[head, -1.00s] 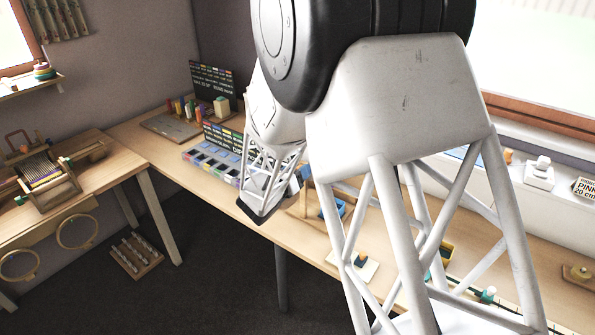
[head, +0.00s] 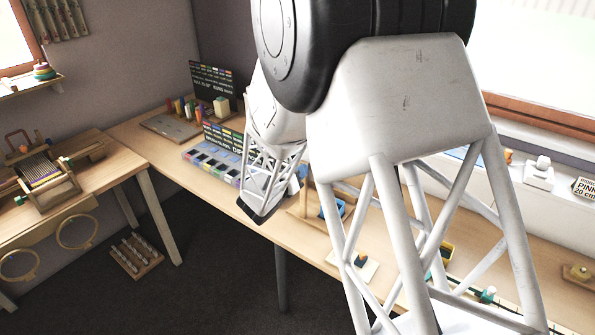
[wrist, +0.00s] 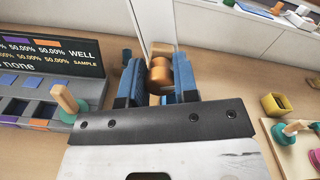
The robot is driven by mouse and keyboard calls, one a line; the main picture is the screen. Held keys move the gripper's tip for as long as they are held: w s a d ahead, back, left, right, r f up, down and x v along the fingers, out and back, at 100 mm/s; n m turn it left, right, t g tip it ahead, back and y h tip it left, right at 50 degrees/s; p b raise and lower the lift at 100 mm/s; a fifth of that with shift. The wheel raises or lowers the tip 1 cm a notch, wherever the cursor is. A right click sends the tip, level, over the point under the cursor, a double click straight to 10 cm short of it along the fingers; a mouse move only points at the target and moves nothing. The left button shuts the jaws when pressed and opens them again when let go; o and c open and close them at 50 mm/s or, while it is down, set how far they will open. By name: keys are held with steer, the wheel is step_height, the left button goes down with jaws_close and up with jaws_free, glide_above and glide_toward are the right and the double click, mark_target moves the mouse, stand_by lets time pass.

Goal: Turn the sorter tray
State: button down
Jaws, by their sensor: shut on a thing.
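In the wrist view my gripper (wrist: 158,82) has its two blue fingers shut on an orange-brown wooden knob (wrist: 159,70). What the knob is fixed to is mostly hidden behind the fingers and the wrist plate. A grey tray with compartments and blue pieces (wrist: 42,108), which looks like the sorter tray, lies to the left, apart from my fingers. In the head view this tray (head: 208,160) sits on the long bench in front of a dark lettered board.
A wooden peg with a green base (wrist: 66,101) stands close left of my wrist plate. A yellow box (wrist: 273,105) and a board with green-based pegs (wrist: 296,150) are to the right. A dark lettered board (wrist: 52,60) rises behind the tray. Bare bench lies between.

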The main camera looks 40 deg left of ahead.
steer(key=shift+n, duration=0.3)
steer(key=n, duration=0.6)
steer(key=shift+n, duration=0.4)
steer(key=n, duration=0.6)
steer(key=shift+a+f, duration=0.1)
steer(key=shift+f, duration=0.05)
steer(key=shift+n, duration=0.3)
steer(key=c, duration=0.9)
jaws_free()
steer(key=shift+s, duration=0.2)
